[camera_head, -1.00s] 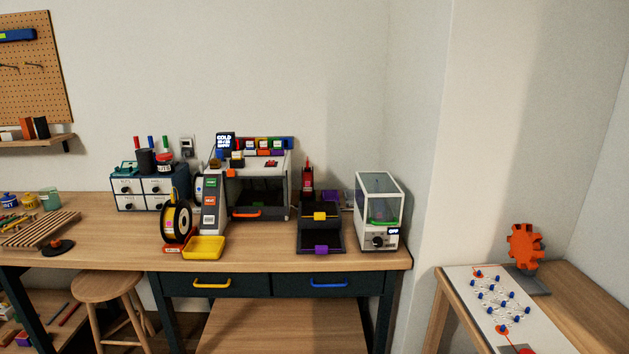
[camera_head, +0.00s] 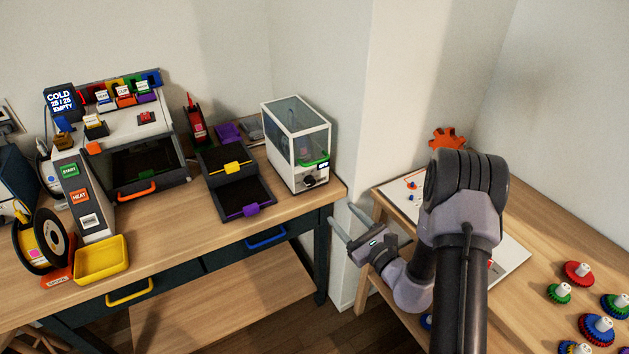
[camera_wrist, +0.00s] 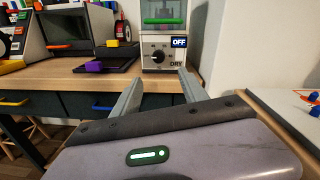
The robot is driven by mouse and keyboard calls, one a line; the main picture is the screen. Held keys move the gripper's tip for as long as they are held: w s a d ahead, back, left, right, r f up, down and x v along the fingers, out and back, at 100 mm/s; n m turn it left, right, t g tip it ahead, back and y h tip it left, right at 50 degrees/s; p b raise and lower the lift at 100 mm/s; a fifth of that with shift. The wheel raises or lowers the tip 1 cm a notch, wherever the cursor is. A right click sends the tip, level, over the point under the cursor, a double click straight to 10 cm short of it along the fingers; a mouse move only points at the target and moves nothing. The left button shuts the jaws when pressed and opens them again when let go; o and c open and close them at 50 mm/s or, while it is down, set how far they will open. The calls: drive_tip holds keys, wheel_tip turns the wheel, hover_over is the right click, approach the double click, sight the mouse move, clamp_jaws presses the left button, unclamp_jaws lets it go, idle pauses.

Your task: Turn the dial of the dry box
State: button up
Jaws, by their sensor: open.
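The dry box (camera_head: 297,147) is a white-framed case with clear panels at the right end of the workbench. Its black dial (camera_head: 310,181) is low on the front face. In the wrist view the dial (camera_wrist: 157,56) faces me, with a screen (camera_wrist: 179,42) reading "OFF" beside it and "DRY" printed at its lower right.
Left of the dry box is a black stepped unit (camera_head: 234,176) with yellow and purple tabs. A printer (camera_head: 140,140) and yellow tray (camera_head: 102,259) stand farther left. A second table (camera_head: 530,235) with gears lies right. The bench front before the dial is clear.

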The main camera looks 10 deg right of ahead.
sight(312, 183)
drive_tip(key=b+x, duration=0.2)
drive_tip(key=x, duration=1.2)
drive_tip(key=shift+w+a+b, duration=0.25)
drive_tip(key=shift+a+b, duration=0.05)
drive_tip(key=shift+b, duration=0.05)
drive_tip(key=shift+c, duration=0.2)
clamp_jaws()
